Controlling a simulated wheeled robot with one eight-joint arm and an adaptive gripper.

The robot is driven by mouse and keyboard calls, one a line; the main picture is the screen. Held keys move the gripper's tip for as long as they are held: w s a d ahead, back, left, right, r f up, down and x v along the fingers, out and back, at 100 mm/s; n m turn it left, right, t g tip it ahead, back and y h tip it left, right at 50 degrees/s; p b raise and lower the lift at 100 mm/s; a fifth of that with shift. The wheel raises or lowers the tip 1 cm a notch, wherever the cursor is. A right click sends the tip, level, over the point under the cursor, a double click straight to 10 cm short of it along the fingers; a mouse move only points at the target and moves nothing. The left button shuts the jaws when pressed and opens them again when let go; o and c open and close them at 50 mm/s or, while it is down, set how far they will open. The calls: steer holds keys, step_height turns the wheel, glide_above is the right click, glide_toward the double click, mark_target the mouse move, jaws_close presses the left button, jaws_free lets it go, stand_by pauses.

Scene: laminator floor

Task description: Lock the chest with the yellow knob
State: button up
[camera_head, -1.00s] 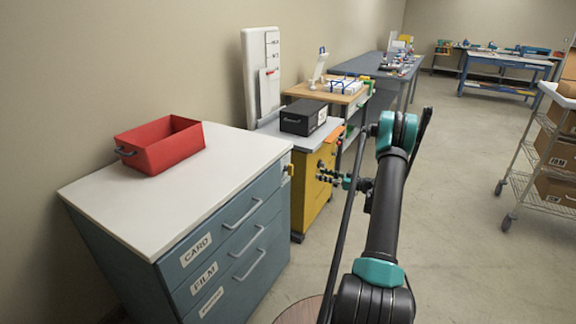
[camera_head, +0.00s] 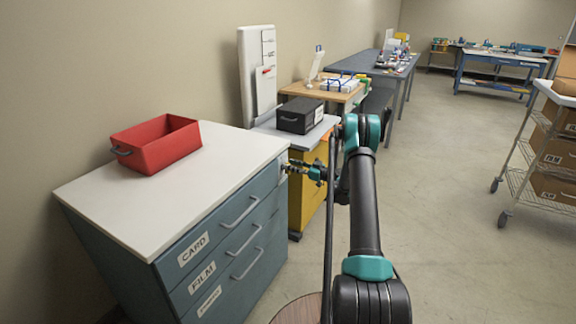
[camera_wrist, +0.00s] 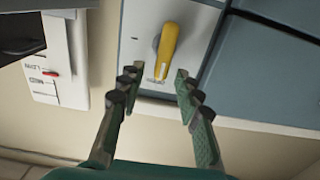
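The chest (camera_head: 222,236) is blue-grey with a pale top and several drawers, two labelled CARD and FILM. In the wrist view, the yellow knob (camera_wrist: 168,48) is an elongated handle on a light grey plate (camera_wrist: 139,37) beside the blue-grey drawer fronts (camera_wrist: 262,65). A small mark shows at its lower end, too small to read. My gripper (camera_wrist: 157,80) is open, its fingertips spread to either side of the knob's lower end, with nothing held. In the head view my gripper (camera_head: 297,168) is at the chest's upper right front corner, and I cannot make out the knob there.
A red bin (camera_head: 157,147) stands on the chest top. Beyond the chest is a yellow cabinet (camera_head: 308,190) with a black box (camera_head: 300,116) on it. A wire cart (camera_head: 540,150) with boxes stands at the right. The floor (camera_head: 445,215) between is clear.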

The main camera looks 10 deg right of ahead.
steer(key=shift+x, duration=1.25)
steer(key=shift+c, duration=0.2)
jaws_close()
